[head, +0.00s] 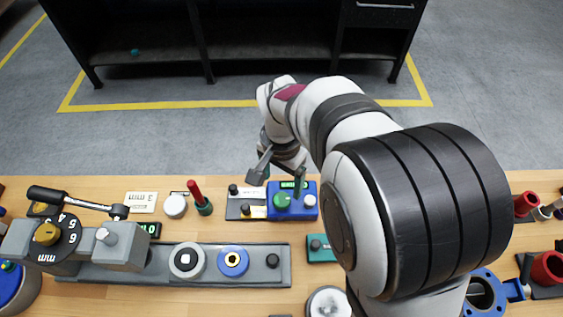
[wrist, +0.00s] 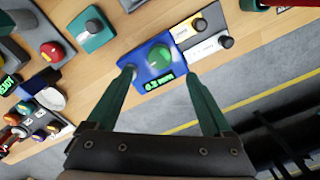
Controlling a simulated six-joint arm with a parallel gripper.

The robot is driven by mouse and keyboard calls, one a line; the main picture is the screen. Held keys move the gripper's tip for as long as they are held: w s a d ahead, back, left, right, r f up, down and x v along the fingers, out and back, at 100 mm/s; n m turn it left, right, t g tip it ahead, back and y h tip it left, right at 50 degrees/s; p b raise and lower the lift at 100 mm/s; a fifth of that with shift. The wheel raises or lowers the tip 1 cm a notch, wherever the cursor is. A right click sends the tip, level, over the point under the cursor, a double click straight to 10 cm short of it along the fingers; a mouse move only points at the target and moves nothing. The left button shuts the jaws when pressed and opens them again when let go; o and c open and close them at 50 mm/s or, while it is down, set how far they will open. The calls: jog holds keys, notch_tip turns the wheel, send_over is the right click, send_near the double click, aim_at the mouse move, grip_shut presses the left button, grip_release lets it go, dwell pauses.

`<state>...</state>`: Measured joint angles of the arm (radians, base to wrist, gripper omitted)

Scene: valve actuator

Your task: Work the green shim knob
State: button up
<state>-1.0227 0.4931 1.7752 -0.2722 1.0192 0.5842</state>
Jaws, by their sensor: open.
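The green shim knob (head: 282,200) sits on a blue box with a small green display, on the wooden bench in the head view. In the wrist view the green knob (wrist: 159,55) is round and lies ahead of and between my fingertips. The blue box (wrist: 144,69) shows its lit display facing my gripper. My gripper (wrist: 160,74) is open, with one green finger on each side and nothing between them. In the head view my gripper (head: 276,172) is over the back edge of the blue box, partly hidden by my wrist. I cannot tell whether a finger touches the box.
A grey rail (head: 214,280) with a dial device lies front left.

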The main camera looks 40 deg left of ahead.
notch_tip(320, 180, up, 8)
jog(key=shift+d+r, duration=0.1)
dwell(0.4)
jog(key=d+r+m, duration=0.2)
jog(key=d, duration=1)
jog(key=d+r+m, duration=0.2)
jog(key=d+m, duration=0.1)
jog(key=d, duration=0.8)
jog(key=s+d+f+m+y, duration=0.1)
jog(key=s+d+f+m, duration=0.1)
jog(key=s+d, duration=0.5)
jog(key=shift+s+d+f+y, duration=0.4)
jog(key=shift+s+f, duration=0.2)
